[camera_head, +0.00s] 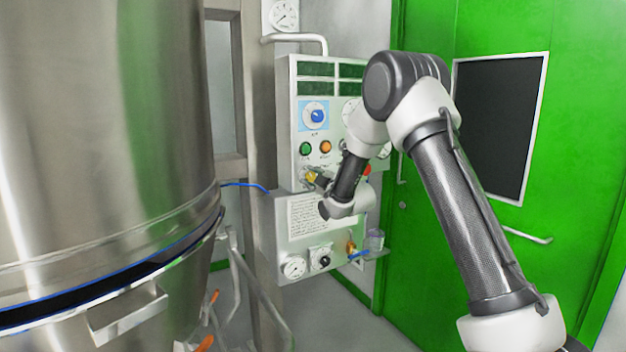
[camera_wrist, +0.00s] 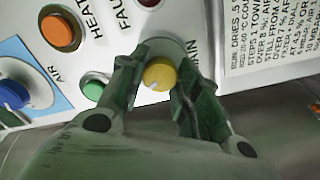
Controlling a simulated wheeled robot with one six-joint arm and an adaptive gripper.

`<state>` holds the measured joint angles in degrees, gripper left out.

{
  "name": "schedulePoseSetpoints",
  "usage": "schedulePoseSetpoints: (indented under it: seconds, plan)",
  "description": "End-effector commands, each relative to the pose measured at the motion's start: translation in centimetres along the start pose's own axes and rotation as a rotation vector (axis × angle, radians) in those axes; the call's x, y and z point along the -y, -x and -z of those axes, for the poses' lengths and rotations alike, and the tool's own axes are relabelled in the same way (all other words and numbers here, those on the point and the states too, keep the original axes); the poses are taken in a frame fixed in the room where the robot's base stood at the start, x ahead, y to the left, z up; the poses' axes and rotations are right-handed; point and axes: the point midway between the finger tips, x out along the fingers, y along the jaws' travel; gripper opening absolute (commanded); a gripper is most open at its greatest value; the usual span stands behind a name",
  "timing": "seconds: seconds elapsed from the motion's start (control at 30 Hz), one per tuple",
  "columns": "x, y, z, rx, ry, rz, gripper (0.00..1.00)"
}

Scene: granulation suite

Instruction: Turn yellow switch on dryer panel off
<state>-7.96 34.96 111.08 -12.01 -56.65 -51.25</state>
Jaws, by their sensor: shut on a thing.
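The dryer panel (camera_head: 285,130) is a pale box on the wall post in the head view. The yellow switch (camera_wrist: 160,74) is a round knob with a pale pointer mark, near the printed word MAIN in the wrist view. It also shows in the head view (camera_head: 311,176), low on the panel. My gripper (camera_wrist: 160,80) has one finger on each side of the yellow knob and is shut on it. The pointer mark slants toward the lower left of the wrist picture. The knob's base is partly hidden by the fingers.
A blue knob (camera_wrist: 14,94) marked AIR, an orange button (camera_wrist: 60,30) and a green button (camera_wrist: 95,86) sit close by. A large steel vessel (camera_head: 100,130) stands at the left. A green door (camera_head: 500,150) is at the right.

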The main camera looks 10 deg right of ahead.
Motion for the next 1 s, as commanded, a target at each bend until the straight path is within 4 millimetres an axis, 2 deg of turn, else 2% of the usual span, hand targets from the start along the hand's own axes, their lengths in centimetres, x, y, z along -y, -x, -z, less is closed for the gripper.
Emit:
schedulePoseSetpoints:
  seconds: [0.17,0.2,0.3,0.33,0.63,0.73,0.87,1.0]
  plan:
    - [0.1,0.0,0.0,0.0,0.0,0.003,0.09]
    - [0.1,0.0,0.0,0.0,0.0,0.003,0.34]
    - [0.1,0.0,0.0,0.0,0.0,0.002,0.53]
    - [0.1,0.0,0.0,0.0,-0.001,0.002,0.55]
    - [0.1,0.1,0.0,0.0,-0.001,0.001,0.55]
    - [0.0,0.8,0.0,0.0,-0.001,0.001,0.55]
    - [0.0,3.0,0.0,0.001,-0.001,0.002,0.55]
    - [0.0,6.3,0.0,0.001,-0.002,0.002,0.55]
